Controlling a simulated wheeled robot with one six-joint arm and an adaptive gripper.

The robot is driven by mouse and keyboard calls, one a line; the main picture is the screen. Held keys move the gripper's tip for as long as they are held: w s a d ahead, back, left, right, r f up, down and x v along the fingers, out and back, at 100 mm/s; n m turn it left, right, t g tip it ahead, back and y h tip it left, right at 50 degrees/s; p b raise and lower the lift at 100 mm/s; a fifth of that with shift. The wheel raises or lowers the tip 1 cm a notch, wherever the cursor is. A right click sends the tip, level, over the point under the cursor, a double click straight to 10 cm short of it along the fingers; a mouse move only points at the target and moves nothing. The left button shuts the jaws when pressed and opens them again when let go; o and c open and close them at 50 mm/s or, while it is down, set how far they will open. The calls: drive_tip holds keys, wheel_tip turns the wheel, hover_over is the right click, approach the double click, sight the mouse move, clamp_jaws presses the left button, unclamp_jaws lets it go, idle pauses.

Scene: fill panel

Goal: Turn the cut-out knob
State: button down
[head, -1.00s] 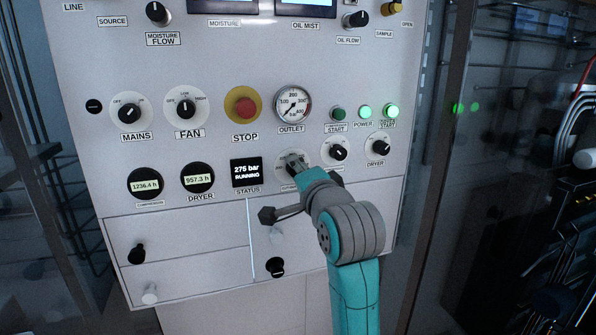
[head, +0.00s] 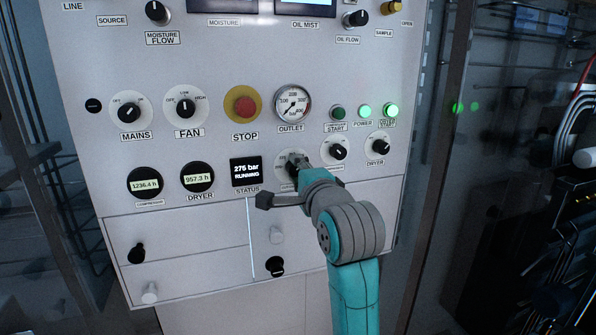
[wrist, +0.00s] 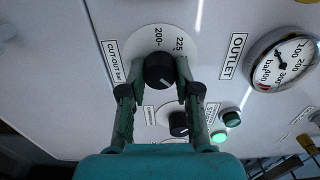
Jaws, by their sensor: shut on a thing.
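The cut-out knob (wrist: 159,72) is a round black knob on a white dial disc (wrist: 151,38), marked 200 and 225 in the wrist view. Its label (wrist: 111,61) reads CUT-OUT bar. My gripper (wrist: 160,68) has one finger on each side of the knob and is shut on it. A pale mark shows on the knob's face, but I cannot read its exact setting. In the head view my gripper (head: 297,162) is at the panel below the outlet gauge, and it hides most of the knob and its dial.
The outlet gauge (head: 292,104) is just above, and the status display (head: 246,172), reading 275 bar RUNNING, is to the left. Two smaller knobs, including the dryer knob (head: 378,147), are close on the right. The red stop button (head: 244,107) is up and left.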

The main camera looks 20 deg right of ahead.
drive_tip(key=c, duration=0.8)
unclamp_jaws()
drive_tip(key=s, duration=1.2)
